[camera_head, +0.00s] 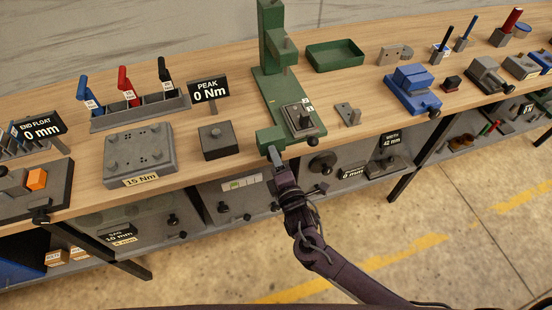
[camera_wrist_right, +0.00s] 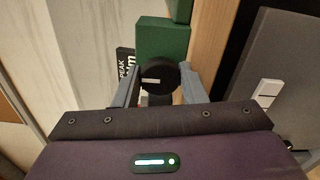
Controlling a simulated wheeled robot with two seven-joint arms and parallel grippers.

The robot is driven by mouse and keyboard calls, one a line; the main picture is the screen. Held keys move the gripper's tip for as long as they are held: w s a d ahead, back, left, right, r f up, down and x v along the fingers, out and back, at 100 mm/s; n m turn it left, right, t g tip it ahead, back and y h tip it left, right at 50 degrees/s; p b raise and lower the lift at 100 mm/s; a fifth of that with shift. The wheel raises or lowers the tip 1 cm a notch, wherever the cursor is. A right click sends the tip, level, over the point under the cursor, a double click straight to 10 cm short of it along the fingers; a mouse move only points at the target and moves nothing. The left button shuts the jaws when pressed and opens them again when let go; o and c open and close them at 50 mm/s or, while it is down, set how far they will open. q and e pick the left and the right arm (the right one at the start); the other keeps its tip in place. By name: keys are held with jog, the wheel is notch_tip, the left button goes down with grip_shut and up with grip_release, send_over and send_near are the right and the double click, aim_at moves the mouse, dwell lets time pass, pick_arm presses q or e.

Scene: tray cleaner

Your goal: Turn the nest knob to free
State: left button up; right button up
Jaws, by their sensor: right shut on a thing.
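The nest knob (camera_wrist_right: 158,72) is a round black knob with a white line on its face, on the front of a green block (camera_wrist_right: 163,38). In the wrist view its line lies roughly level across the picture. My right gripper (camera_wrist_right: 160,90) is shut on the knob, with one finger on each side. In the head view my right gripper (camera_head: 273,153) reaches the front block of the green press (camera_head: 272,85) at the bench edge, and the knob is hidden there. My left gripper is not in view.
A dark block (camera_head: 218,141) and a "PEAK 0 Nm" sign (camera_head: 209,90) stand left of the press. A small metal bracket (camera_head: 347,114), a green tray (camera_head: 335,56) and a blue vise (camera_head: 411,90) stand to the right. A shelf with fixtures runs below the bench.

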jog(key=o, duration=1)
jog(key=b+v, duration=0.1)
jog(key=v, duration=0.6)
jog(key=shift+s+d+b, duration=0.15)
jog(key=shift+s+b, duration=0.15)
jog(key=shift+s, duration=0.05)
